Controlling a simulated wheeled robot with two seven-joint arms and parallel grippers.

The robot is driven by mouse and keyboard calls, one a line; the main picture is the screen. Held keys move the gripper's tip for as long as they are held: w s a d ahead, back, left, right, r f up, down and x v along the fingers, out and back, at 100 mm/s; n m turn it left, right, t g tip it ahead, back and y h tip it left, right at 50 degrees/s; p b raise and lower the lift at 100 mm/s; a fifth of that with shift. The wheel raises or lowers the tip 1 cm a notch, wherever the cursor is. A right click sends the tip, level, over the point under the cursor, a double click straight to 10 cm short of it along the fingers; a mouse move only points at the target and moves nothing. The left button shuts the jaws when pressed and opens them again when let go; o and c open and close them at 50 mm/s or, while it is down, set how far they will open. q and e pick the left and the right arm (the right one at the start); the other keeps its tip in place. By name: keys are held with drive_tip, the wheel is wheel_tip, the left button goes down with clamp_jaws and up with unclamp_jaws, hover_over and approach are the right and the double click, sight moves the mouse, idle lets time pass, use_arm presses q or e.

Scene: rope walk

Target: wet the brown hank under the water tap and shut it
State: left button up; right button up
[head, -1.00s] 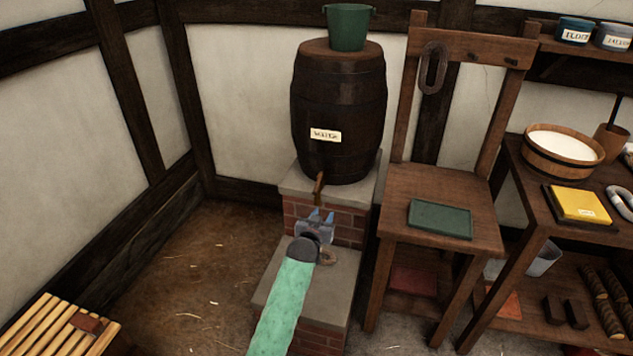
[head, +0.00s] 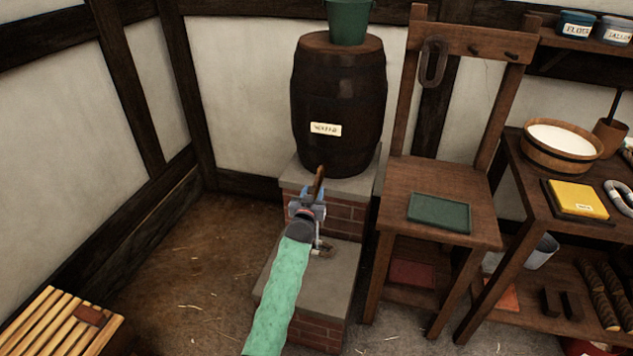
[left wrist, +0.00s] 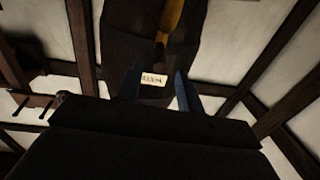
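The water barrel (head: 338,95) stands on a brick and stone plinth, its tap (head: 319,182) low on the front with the brown handle upright. My left gripper (head: 307,197) is right at the tap, its blue fingers overlapping the tap's lower part. In the left wrist view the fingers (left wrist: 160,85) stand apart, with the barrel's label visible between them. I cannot tell whether they touch the tap, or whether water runs. A small brown thing, perhaps the brown hank (head: 323,250), lies on the stone step, partly hidden by my gripper. A dark brown loop (head: 433,62) hangs on a peg. My right gripper is out of view.
A green pail (head: 348,20) tops the barrel. To the right, a wooden chair-like stand (head: 440,180) holds a green tray (head: 440,213). Beyond it, a table carries a wooden tub (head: 563,148) and a yellow block (head: 577,199). A slatted bench (head: 50,325) is at lower left. The floor left of the plinth is clear.

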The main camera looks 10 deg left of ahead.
sight(315, 187)
use_arm(q)
drive_tip(key=shift+w+p, duration=0.4)
drive_tip(key=shift+w, duration=2.75)
clamp_jaws()
